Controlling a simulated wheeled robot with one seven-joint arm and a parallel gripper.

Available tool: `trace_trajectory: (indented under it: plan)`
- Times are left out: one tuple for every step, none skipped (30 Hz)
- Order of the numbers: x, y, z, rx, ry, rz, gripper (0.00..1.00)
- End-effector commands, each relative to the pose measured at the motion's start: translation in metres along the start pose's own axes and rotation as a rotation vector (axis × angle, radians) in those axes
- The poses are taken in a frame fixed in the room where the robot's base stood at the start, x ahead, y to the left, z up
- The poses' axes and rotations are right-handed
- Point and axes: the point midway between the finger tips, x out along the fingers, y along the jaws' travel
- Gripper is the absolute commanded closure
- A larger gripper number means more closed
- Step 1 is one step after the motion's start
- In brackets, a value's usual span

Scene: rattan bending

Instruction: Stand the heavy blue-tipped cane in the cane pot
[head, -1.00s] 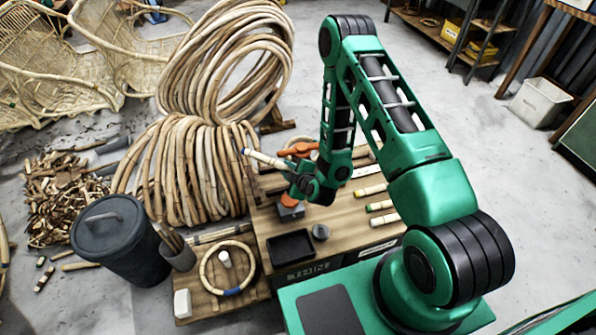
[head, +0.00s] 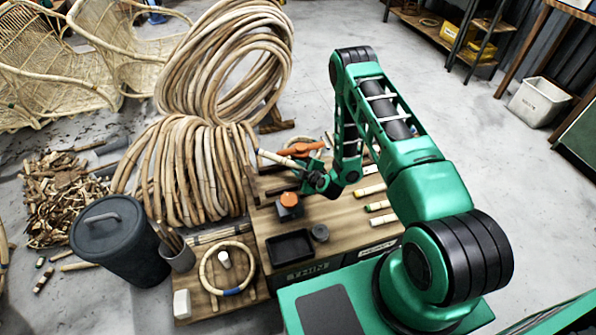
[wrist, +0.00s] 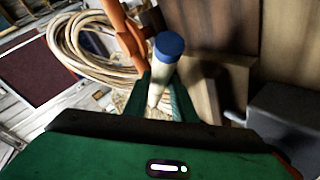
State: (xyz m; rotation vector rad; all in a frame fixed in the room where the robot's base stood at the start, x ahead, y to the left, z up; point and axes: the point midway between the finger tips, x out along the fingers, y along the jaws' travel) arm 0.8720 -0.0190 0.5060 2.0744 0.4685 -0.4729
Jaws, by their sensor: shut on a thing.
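My gripper (head: 306,181) is shut on a pale cane (head: 277,158) and holds it tilted above the back of the workbench. In the wrist view the cane (wrist: 158,84) stands between the fingers (wrist: 157,103), and its blue tip (wrist: 169,46) points away from my palm. An orange clamp-like tool (head: 301,149) is close by the cane. The likely cane pot is a small grey pot (head: 180,261) with several brown sticks in it, at the bench's left, well away from my gripper. The cane's lower end is hidden.
The bench (head: 345,212) holds several loose canes (head: 377,206), an orange-knobbed block (head: 289,206), a black tray (head: 290,247) and a grey puck (head: 320,233). A lidded dark bin (head: 118,245), a rattan ring (head: 207,279) and a white block (head: 182,303) flank the pot. Rattan coils (head: 185,170) stand behind.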

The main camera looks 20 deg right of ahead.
Motion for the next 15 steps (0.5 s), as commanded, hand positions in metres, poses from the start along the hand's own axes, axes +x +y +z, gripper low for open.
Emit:
trace_trajectory:
  plan:
    - [0.0033,-0.0046,0.0037,0.002,0.000,0.001,1.00]
    - [0.0045,-0.0063,0.0048,0.002,0.000,0.001,1.00]
    - [0.0055,-0.0074,0.0053,0.002,0.000,0.001,1.00]
    - [0.0059,-0.0077,0.0054,0.002,0.001,0.001,1.00]
    - [0.0060,-0.0077,0.0053,0.002,0.001,0.002,1.00]
    - [0.0059,-0.0075,0.0051,0.002,0.001,0.002,1.00]
    - [0.0058,-0.0074,0.0050,0.001,0.001,0.002,1.00]
    - [0.0058,-0.0075,0.0050,0.001,0.001,0.002,1.00]
    - [0.0057,-0.0075,0.0050,0.001,0.001,0.001,1.00]
    - [0.0057,-0.0075,0.0050,0.001,0.001,0.001,1.00]
    - [0.0059,-0.0077,0.0051,0.001,0.001,0.001,1.00]
    - [0.0062,-0.0084,0.0055,0.001,0.001,0.001,1.00]
    - [0.0066,-0.0090,0.0059,0.000,0.001,0.001,1.00]
    - [0.0070,-0.0096,0.0063,0.000,0.001,0.001,1.00]
    - [0.0076,-0.0104,0.0068,-0.001,0.001,0.001,1.00]
